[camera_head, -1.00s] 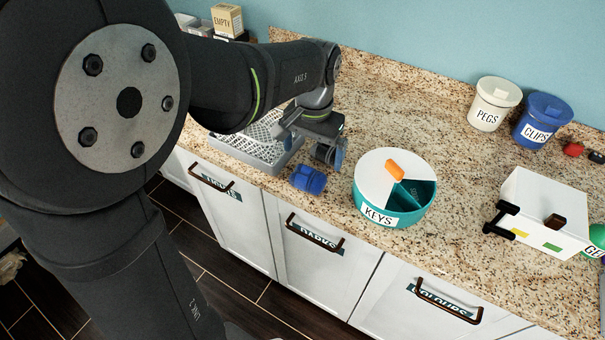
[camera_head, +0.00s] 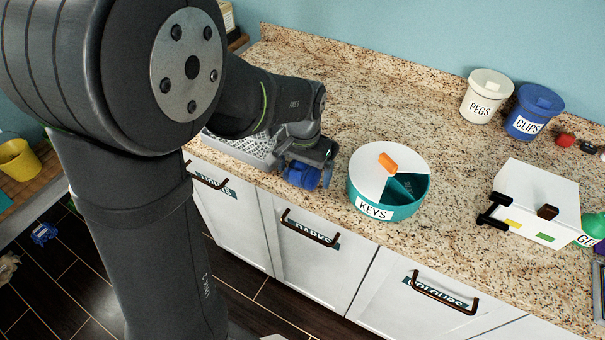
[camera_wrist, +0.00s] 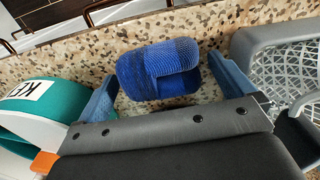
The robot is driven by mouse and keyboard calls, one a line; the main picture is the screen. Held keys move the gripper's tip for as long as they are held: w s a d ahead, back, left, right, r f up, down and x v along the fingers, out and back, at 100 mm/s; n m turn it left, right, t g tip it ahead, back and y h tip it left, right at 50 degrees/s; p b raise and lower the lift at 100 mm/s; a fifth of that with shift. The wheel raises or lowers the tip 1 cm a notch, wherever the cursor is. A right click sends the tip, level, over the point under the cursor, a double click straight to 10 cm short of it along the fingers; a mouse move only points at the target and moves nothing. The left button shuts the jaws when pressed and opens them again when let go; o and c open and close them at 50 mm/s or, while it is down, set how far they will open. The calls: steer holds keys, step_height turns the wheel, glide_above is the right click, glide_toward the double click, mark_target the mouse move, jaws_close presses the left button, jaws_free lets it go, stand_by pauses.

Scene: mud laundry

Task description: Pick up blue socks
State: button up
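The blue socks (camera_wrist: 158,70), a rolled bundle, lie on the speckled counter near its front edge. In the wrist view they sit between the two blue fingertips of my gripper (camera_wrist: 165,82), with a small gap visible on each side. My gripper is open around them and low over the counter. In the head view my gripper (camera_head: 306,174) is right at the blue socks (camera_head: 300,176), which are partly hidden by it.
A teal KEYS container (camera_head: 385,203) with a white lid stands just right of the socks. A grey mesh rack (camera_head: 240,148) is close on the left. PEGS (camera_head: 484,100) and CLIPS (camera_head: 530,115) pots stand at the back. The counter behind is clear.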

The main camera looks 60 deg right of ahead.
steer(key=c, duration=0.9)
steer(key=shift+r, duration=0.1)
